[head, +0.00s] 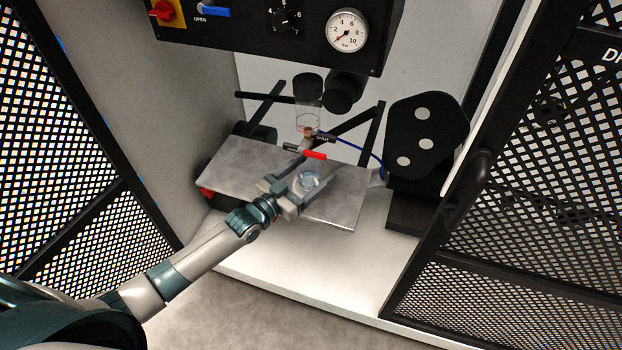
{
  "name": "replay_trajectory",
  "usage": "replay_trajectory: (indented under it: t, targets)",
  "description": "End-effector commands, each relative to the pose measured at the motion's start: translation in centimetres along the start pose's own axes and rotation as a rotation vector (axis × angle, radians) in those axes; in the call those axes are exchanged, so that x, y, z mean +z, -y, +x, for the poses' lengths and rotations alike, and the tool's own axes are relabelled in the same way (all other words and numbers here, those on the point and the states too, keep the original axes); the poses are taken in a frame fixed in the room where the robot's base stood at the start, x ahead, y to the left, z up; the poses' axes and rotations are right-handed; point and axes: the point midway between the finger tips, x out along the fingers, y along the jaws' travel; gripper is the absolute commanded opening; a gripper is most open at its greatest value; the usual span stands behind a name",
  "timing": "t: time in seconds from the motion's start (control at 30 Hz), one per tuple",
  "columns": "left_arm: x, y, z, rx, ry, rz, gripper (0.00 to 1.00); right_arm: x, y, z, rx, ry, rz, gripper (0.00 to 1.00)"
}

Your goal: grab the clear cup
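The clear cup (309,180) is a small see-through vessel on the grey metal plate (240,163), below the valve with the red handle (312,154). My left gripper (319,174) reaches in from the lower left, low over the plate. Its fingers are spread, one on the far left side of the cup and one on the near right side. The cup shows between them, and I see no clear contact. The cup's lower part is partly hidden by the gripper. My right gripper is not in view.
Above the plate hang a clear filter bowl (308,118) and a blue hose (352,143). A black control box with a pressure gauge (347,31) is higher up. A black housing (428,135) stands at right. Mesh panels (530,190) flank both sides.

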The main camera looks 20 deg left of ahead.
Motion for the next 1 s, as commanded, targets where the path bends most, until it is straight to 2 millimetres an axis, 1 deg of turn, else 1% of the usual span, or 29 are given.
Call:
replay_trajectory:
  t: [0.07, 0.1, 0.3, 0.47, 0.57, 0.73, 0.77, 0.87, 1.0]
  targets:
    - [0.0, 0.0, 0.0, 0.000, -0.001, 0.000, 0.50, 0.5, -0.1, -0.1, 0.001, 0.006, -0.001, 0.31]
    - [0.0, 0.0, 0.0, 0.000, 0.000, 0.000, 0.46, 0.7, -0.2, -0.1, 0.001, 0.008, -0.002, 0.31]
    - [-0.1, 0.0, 0.0, 0.000, -0.001, 0.000, 0.46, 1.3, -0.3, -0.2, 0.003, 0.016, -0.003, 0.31]
    - [-0.7, 0.0, 0.0, 0.001, -0.002, 0.000, 0.46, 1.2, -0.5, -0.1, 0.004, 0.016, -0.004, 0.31]
    - [-1.4, 0.0, 0.0, 0.001, -0.002, 0.000, 0.46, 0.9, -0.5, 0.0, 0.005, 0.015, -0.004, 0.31]
    - [-3.9, -0.1, 0.0, 0.001, -0.004, 0.001, 0.46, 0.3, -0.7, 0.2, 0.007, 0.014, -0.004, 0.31]
    - [-3.3, 0.0, -0.8, 0.000, 0.002, 0.000, 0.46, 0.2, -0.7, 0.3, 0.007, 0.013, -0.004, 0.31]
    - [-3.3, 0.0, -2.9, 0.001, 0.003, 0.001, 0.46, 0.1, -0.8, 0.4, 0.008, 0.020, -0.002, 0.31]
    - [-3.2, -0.1, -6.2, 0.001, 0.004, 0.000, 0.46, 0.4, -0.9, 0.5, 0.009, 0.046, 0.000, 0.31]
